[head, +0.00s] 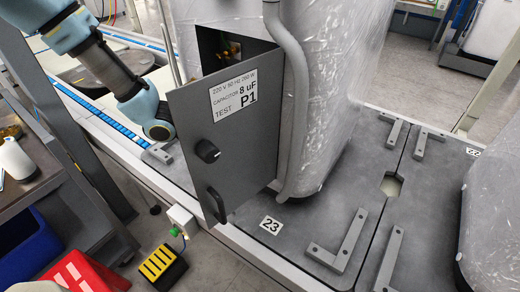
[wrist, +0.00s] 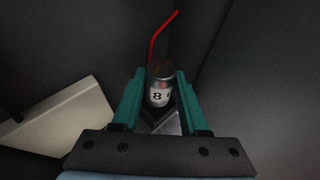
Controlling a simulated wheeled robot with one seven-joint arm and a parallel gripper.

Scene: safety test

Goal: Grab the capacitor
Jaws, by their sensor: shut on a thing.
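The capacitor (wrist: 159,92) is a small silver cylinder with a white label reading "8" and a red wire curving up from its top. It shows in the wrist view between the two green fingers of my gripper (wrist: 160,80), which is shut on it. Dark walls surround it. My arm comes in from the upper left and passes behind the door.
A wrapped column (head: 335,85) stands right of the door, with a grey pipe (head: 295,110) between. The dark platform (head: 310,215) carries raised brackets (head: 340,243). A pale block (wrist: 65,120) shows left of my gripper.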

